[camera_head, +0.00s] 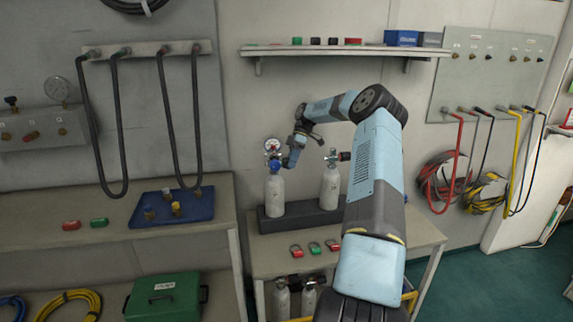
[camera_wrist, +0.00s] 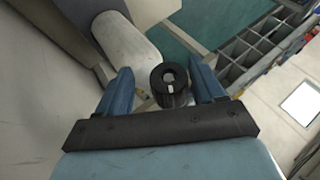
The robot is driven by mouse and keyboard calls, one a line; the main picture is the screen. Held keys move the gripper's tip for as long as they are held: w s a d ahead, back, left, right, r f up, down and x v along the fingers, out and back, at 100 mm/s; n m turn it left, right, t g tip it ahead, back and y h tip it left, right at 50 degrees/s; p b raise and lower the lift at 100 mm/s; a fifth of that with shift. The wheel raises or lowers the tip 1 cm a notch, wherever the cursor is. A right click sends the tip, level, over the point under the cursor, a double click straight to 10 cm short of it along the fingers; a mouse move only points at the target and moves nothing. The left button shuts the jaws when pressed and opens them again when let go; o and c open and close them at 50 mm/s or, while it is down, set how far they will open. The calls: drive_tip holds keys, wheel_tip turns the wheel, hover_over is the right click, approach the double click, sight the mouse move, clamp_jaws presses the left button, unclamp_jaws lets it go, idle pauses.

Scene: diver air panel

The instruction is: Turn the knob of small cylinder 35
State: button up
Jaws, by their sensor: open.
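I cannot read a number on either. My gripper (camera_head: 281,162) is at the valve of the left cylinder. In the wrist view my gripper (camera_wrist: 161,72) is open, its blue fingers on either side of a black round knob (camera_wrist: 170,88), which is nearer the right finger. A white cylinder body (camera_wrist: 132,42) shows behind. Contact with the knob cannot be told.
Red and green padlock-like pieces (camera_head: 314,248) lie at the bench front. A blue tray (camera_head: 185,216) with brass fittings sits on the left bench. A shelf (camera_head: 350,49) runs above my arm. Black hoses (camera_head: 118,130) hang on the left wall.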

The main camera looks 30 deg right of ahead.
drive_tip(key=shift+r, duration=0.5)
wheel_tip(320, 180, up, 2)
drive_tip(key=shift+w+r, duration=0.1)
drive_tip(key=s+a+r, duration=0.4)
drive_tip(key=s+r, duration=0.5)
drive_tip(key=s, duration=0.4)
drive_tip(key=shift+s+r, duration=0.3)
drive_tip(key=shift+a, duration=0.1)
